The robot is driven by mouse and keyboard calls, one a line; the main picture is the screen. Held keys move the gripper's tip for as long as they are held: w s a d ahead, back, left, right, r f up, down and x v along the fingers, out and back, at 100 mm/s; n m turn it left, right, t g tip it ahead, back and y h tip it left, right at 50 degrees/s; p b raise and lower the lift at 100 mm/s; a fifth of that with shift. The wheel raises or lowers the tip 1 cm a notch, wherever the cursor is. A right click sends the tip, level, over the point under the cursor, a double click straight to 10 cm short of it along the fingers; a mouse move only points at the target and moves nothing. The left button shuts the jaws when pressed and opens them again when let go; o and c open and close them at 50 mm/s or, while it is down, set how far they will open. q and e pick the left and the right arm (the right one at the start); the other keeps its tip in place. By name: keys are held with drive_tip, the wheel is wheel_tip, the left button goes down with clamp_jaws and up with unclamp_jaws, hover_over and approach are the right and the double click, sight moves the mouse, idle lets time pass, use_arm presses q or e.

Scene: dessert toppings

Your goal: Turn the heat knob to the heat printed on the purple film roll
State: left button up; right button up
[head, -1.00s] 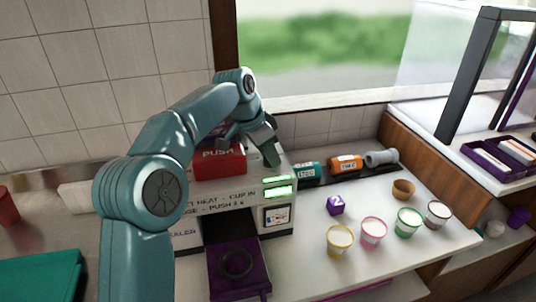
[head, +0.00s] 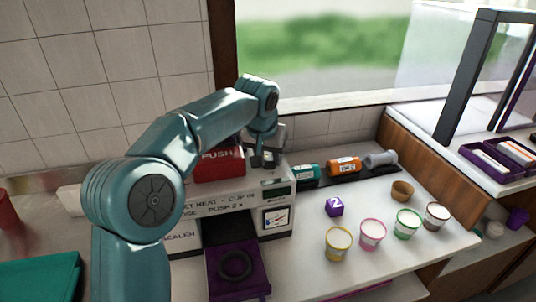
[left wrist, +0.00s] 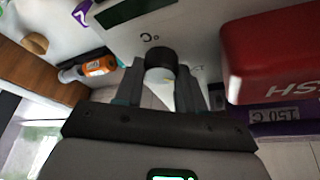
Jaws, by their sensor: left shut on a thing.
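The sealer (head: 225,205) is a white machine with a red PUSH block (head: 218,163) on top. My left gripper (head: 268,162) points down at the top of the sealer, right of the red block. In the left wrist view its fingers (left wrist: 160,95) are shut on the heat knob (left wrist: 160,72), a dark round knob with a white part. A °C mark is printed near the knob. The purple film roll (left wrist: 275,120) shows beside the red block in the left wrist view, with a label reading 150 C. My right gripper is in neither view.
A teal roll (head: 306,172) and an orange roll (head: 344,165) lie on a rack at the back. A purple tray (head: 237,282) extends from the sealer.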

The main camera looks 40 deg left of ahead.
use_arm(q)
drive_tip(key=shift+w+r+n, duration=0.1)
drive_tip(key=shift+r+n, duration=0.1)
drive_tip(key=shift+n, duration=0.1)
drive_tip(key=o, duration=1.1)
drive_tip(key=shift+c, duration=0.2)
drive_tip(key=shift+w+f, duration=0.1)
drive_tip(key=shift+f, duration=0.05)
drive_tip(key=shift+r, duration=0.2)
drive_tip(key=p+v, duration=0.1)
drive_tip(key=v, duration=1.5)
drive_tip(key=shift+d+p, duration=0.2)
drive_tip(key=shift+p, duration=0.15)
